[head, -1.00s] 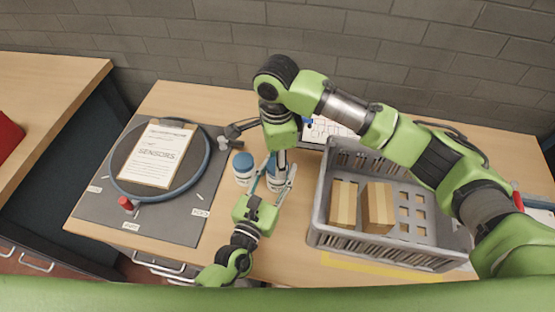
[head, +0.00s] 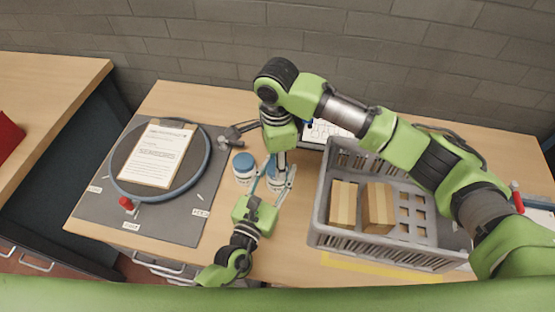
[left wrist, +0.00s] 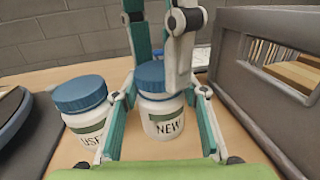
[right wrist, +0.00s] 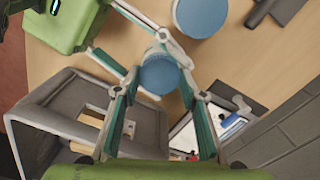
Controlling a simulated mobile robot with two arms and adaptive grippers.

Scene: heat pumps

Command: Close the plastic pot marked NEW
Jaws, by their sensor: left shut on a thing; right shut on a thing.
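The white pot marked NEW (left wrist: 162,118) stands upright on the table with its blue lid (left wrist: 155,77) on top. How tightly the lid sits cannot be told. My left gripper (head: 275,183) is shut on the pot's body, one finger on each side, from the front. My right gripper (right wrist: 160,88) points down from above and is shut on the blue lid, which shows between its fingers in the right wrist view. In the head view the arms partly hide this pot. A second pot marked USED (left wrist: 88,112), also with a blue lid, stands just left of it, ungripped.
A grey crate (head: 318,235) with cardboard boxes stands close on the right. A grey mat (head: 185,228) with a round plate and a clipboard (head: 155,155) lies on the left. A dark tool (head: 235,131) lies behind the pots. The table in front of the pots is partly clear.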

